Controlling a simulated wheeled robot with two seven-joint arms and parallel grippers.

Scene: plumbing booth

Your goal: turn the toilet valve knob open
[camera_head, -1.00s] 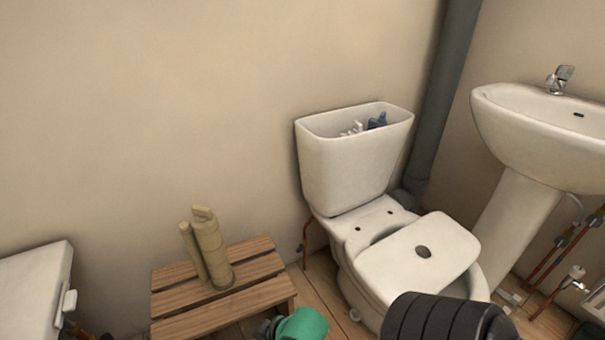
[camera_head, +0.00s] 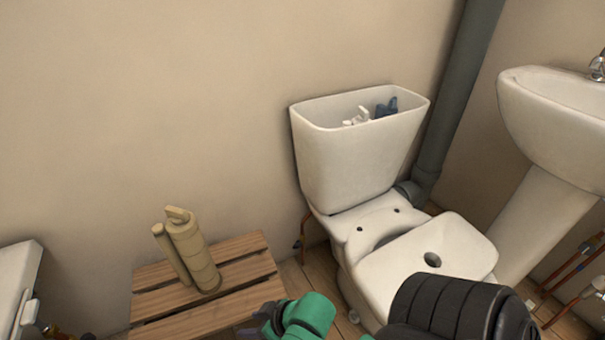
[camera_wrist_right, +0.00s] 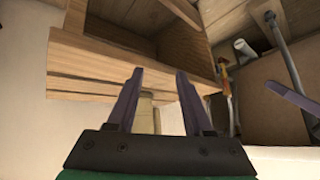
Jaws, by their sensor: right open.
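The white toilet (camera_head: 350,168) stands right of centre in the head view, its cistern without a lid. A thin copper-coloured pipe with a small fitting (camera_head: 301,238) shows at its left side, low by the wall; a knob cannot be made out there. My right gripper (camera_head: 268,318) is at the bottom edge, in front of and below that pipe, partly cut off. In the right wrist view my right gripper (camera_wrist_right: 159,72) is open, with nothing between the fingertips. An orange-yellow fitting (camera_wrist_right: 227,88) lies right of the fingers, apart from them. My left gripper is not seen.
A slatted wooden crate (camera_head: 240,262) with a beige cylindrical object (camera_head: 194,250) on it stands left of the toilet, close to my right gripper. A grey hose (camera_wrist_right: 286,52) shows in the wrist view. The sink (camera_head: 550,110) is at the right.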

